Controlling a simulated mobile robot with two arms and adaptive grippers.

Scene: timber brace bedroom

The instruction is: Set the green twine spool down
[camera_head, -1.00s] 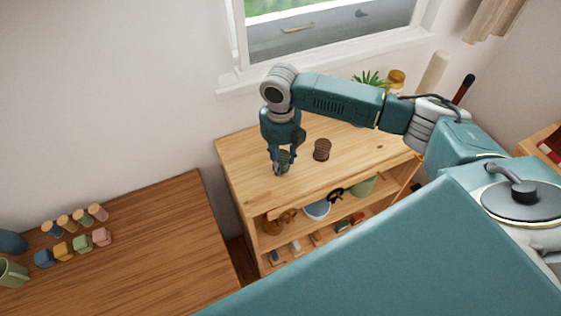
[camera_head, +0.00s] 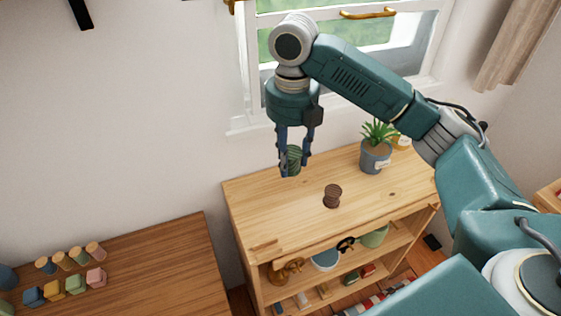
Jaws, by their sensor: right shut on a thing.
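The green twine spool (camera_head: 292,160) is between the fingers of my right gripper (camera_head: 293,168), which is shut on it. The gripper points down and holds the spool above the back left part of the wooden shelf unit's top (camera_head: 270,205), with the spool apart from the surface. A brown spool (camera_head: 333,195) stands upright on the same top, to the right of and nearer than the held spool. My left gripper is not in view.
A potted plant (camera_head: 376,155) and a jar (camera_head: 402,142) stand at the back right of the top. The window (camera_head: 340,50) is behind. The lower shelves hold a blue bowl (camera_head: 326,260) and other items. A table (camera_head: 150,270) with small coloured pieces stands left.

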